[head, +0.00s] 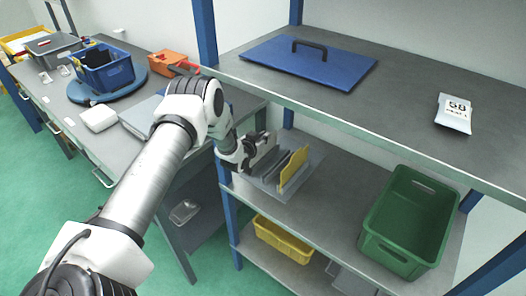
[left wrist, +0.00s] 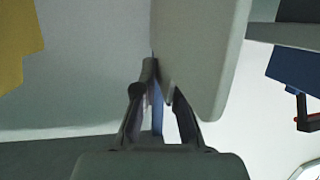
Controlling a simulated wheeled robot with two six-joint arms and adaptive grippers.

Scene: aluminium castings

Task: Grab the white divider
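The white divider (head: 264,147) stands upright at the left end of the slotted rack (head: 312,160) on the middle shelf. My left gripper (head: 249,148) is at its near left edge. In the left wrist view the fingers (left wrist: 161,82) come together on the edge of the white divider (left wrist: 205,50). The left fingertip lies against it, and the right fingertip is partly hidden behind it. A yellow divider (head: 294,169) and grey dividers (head: 280,163) stand to its right in the rack. The yellow one also shows in the left wrist view (left wrist: 18,45). My right gripper is not in view.
A green crate (head: 409,222) stands on the same shelf to the right. The upper shelf above carries a blue lid (head: 295,62) and a white packet labelled 58 (head: 454,113). A blue post (head: 226,190) stands close beside my left gripper. A yellow bin (head: 283,240) is below.

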